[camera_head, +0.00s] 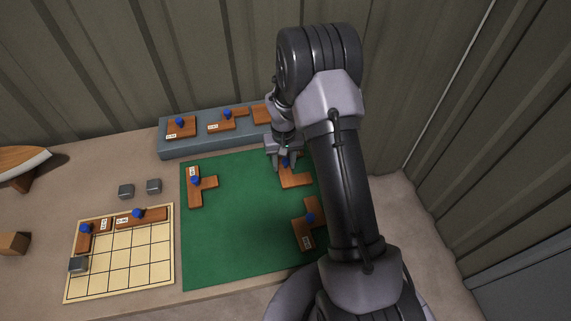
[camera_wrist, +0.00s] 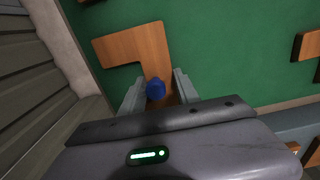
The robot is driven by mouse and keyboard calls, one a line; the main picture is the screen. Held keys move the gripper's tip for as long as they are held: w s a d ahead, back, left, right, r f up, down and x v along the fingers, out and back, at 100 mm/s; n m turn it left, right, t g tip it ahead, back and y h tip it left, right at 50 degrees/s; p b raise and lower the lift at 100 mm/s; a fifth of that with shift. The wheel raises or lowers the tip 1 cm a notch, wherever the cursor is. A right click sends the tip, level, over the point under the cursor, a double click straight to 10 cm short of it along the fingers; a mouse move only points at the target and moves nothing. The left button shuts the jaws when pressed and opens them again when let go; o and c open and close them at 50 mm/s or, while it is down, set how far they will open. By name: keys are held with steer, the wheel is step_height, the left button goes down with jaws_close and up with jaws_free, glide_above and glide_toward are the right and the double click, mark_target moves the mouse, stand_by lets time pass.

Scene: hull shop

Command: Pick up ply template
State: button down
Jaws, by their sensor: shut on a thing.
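A brown wooden ply template (camera_head: 298,179) with a blue knob is at the upper right of the green mat (camera_head: 240,235). In the wrist view the template (camera_wrist: 139,46) is L-shaped, and its blue knob (camera_wrist: 155,89) sits between the fingers. My gripper (camera_head: 281,165) reaches down over it, and in the wrist view my gripper (camera_wrist: 157,90) is shut on the knob. I cannot tell whether the template touches the mat. My arm hides part of the template's surroundings.
Other knobbed templates lie on the mat at left (camera_head: 197,190) and lower right (camera_head: 306,230). Several stand on the grey-blue shelf (camera_head: 185,149) behind. A gridded board (camera_head: 120,275) at left holds two templates and a grey block (camera_head: 78,264). Two grey blocks lie behind it.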

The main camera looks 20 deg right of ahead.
mark_target(282, 164)
steer(key=r, duration=0.1)
steer(key=r+p, duration=0.1)
steer(key=r, duration=0.1)
steer(key=shift+s+a+r, duration=0.2)
steer(key=shift+a+r, duration=0.05)
steer(key=shift+a, duration=0.1)
steer(key=s+a, duration=0.2)
steer(key=a, duration=0.2)
steer(key=s+a+p, duration=0.1)
steer(key=s+a, duration=0.2)
steer(key=a, duration=0.1)
steer(key=s+a+r+p, duration=0.1)
steer(key=s+a, duration=0.1)
steer(key=a, duration=0.3)
steer(key=shift+s, duration=0.35)
step_height(282, 164, up, 7)
steer(key=p, duration=0.5)
